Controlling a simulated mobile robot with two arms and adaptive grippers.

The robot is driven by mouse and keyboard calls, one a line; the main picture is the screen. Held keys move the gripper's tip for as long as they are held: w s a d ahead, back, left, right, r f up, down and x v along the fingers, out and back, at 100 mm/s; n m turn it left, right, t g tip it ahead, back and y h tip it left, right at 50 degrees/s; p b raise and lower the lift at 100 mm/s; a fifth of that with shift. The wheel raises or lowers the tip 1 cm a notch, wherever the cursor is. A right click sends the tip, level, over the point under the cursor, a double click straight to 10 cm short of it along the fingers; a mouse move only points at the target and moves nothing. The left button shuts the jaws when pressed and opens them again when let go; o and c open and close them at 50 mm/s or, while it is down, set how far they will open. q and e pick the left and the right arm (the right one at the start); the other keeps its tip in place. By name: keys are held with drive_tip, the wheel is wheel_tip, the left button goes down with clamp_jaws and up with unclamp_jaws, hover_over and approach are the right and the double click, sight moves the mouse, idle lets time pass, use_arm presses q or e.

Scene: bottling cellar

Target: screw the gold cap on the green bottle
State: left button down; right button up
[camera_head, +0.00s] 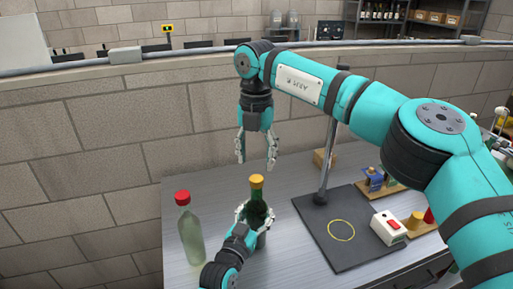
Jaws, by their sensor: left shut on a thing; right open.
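The green bottle (255,210) stands upright on the table, left of the dark board. The gold cap (257,181) sits on top of its neck; how tightly it is seated cannot be told. My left gripper (256,214) is shut around the bottle's body from the front and hides part of it. My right gripper (257,163) is open and empty, fingers pointing down, above the cap and apart from it.
A pale bottle with a red cap (190,232) stands to the left. At right are a dark board (318,218) with a yellow ring and upright pole (327,160), a white box with a red button (388,228), and small items on wooden trays.

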sight(257, 178)
drive_tip(key=n, duration=0.4)
drive_tip(key=shift+r+n, duration=0.15)
drive_tip(key=shift+n, duration=0.15)
drive_tip(key=n, duration=0.4)
drive_tip(key=shift+r, duration=0.15)
drive_tip(key=n, duration=0.5)
drive_tip(key=shift+r, duration=0.1)
drive_tip(key=n, duration=0.4)
drive_tip(key=shift+r, duration=0.1)
drive_tip(key=n, duration=0.4)
drive_tip(key=shift+r+n, duration=0.15)
drive_tip(key=shift+n, duration=0.15)
drive_tip(key=n, duration=0.4)
drive_tip(key=shift+r, duration=0.1)
drive_tip(key=n, duration=0.7)
drive_tip(key=shift+r, duration=0.2)
drive_tip(key=shift+f, duration=4.05)
